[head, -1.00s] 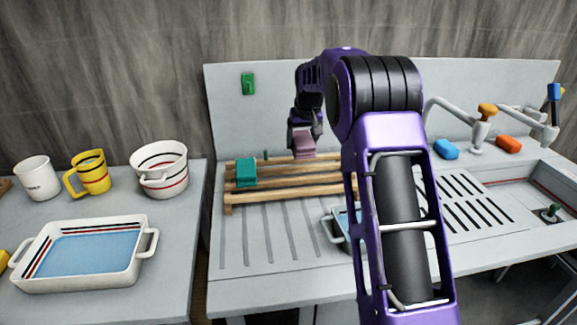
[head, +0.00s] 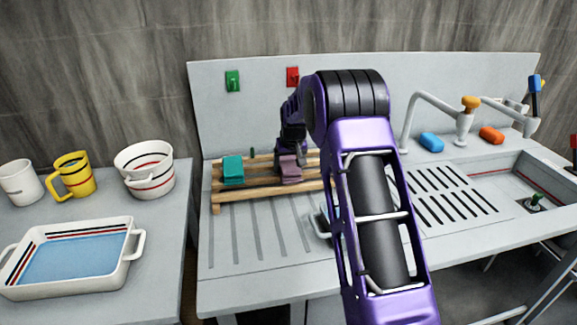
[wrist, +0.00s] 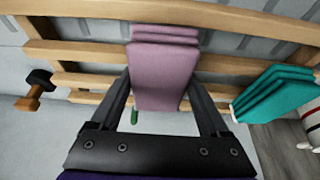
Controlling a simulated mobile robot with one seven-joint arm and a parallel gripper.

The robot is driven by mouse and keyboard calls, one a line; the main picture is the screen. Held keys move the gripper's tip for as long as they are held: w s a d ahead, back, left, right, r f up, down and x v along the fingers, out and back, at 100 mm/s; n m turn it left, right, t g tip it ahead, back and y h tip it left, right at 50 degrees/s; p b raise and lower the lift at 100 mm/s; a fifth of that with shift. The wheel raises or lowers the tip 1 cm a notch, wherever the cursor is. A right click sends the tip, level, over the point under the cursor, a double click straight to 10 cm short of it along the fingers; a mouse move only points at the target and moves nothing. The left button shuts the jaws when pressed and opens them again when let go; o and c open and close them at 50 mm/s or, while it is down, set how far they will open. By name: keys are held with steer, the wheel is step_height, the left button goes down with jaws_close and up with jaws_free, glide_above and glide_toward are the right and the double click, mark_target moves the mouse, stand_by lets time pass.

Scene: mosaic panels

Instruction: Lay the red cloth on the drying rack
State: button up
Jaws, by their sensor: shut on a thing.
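A folded dusky pink cloth (head: 291,172) is at the wooden drying rack (head: 240,194), to the right of a folded teal cloth (head: 233,170). My gripper (head: 291,150) is above the pink cloth and shut on it. In the wrist view the pink cloth (wrist: 163,70) sits between my two fingers (wrist: 160,95) and lies across the rack's slats (wrist: 80,52). It looks at slat height; whether it bears fully on them I cannot tell. The teal cloth (wrist: 272,93) lies apart from it. No strongly red cloth shows.
A green hook (head: 232,80) and a red hook (head: 292,76) are on the back panel. A white tub (head: 145,170), a yellow mug (head: 73,175) and a white dish (head: 100,283) stand on the left counter. My arm hides part of the drainboard.

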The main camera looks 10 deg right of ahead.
steer(key=shift+f, duration=0.15)
steer(key=o, duration=1)
steer(key=shift+o, duration=0.2)
steer(key=shift+s+r, duration=0.15)
steer(key=shift+r, duration=0.45)
steer(key=v, duration=1.1)
